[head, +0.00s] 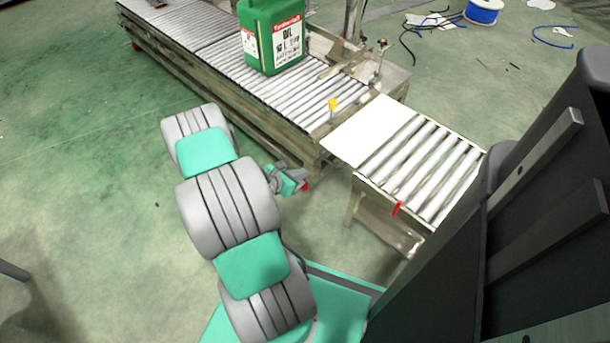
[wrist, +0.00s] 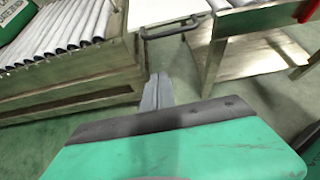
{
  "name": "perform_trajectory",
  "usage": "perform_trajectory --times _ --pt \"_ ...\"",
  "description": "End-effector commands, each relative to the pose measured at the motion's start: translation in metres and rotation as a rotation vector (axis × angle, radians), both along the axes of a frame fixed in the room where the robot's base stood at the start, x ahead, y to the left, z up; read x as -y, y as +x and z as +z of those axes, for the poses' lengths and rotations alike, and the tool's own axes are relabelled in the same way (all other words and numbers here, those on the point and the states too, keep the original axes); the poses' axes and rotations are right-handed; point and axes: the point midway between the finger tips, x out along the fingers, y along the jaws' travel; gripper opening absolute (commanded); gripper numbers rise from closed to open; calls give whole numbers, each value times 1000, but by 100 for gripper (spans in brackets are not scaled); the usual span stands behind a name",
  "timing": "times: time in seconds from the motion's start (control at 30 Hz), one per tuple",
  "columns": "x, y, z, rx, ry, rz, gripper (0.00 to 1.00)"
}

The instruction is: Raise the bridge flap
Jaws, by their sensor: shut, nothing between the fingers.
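The bridge flap, seemingly the plain white panel (head: 370,130), lies between the long roller conveyor (head: 225,62) and the short roller table (head: 425,165). In the head view it looks about level with the rollers. Part of it shows at the top of the wrist view (wrist: 160,10), with a dark bar-shaped handle (wrist: 172,29) at its near edge. My gripper (head: 302,186) is low beside the conveyor's near end, left of and below the flap. In the wrist view its fingers (wrist: 157,90) are together and empty, pointing towards the gap below the handle, apart from it.
A green oil canister (head: 272,38) stands on the long conveyor. A yellow-topped knob (head: 333,104) is at the conveyor's end beside the flap. A red lever (head: 398,208) sticks out from the short table's near side. Open floor lies left of my arm.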

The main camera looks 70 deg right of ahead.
Motion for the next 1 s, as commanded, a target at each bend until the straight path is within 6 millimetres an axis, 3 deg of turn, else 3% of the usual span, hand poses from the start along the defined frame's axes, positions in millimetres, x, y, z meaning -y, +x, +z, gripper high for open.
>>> perform_trajectory --times 0.37,0.5,0.6,1.0 --pt "63 -30 -48 2 1 -7 0" --pt "69 -30 -19 6 -1 -2 0" --pt "71 -31 -9 5 0 -3 0" --pt "72 -31 -3 3 2 -2 0"
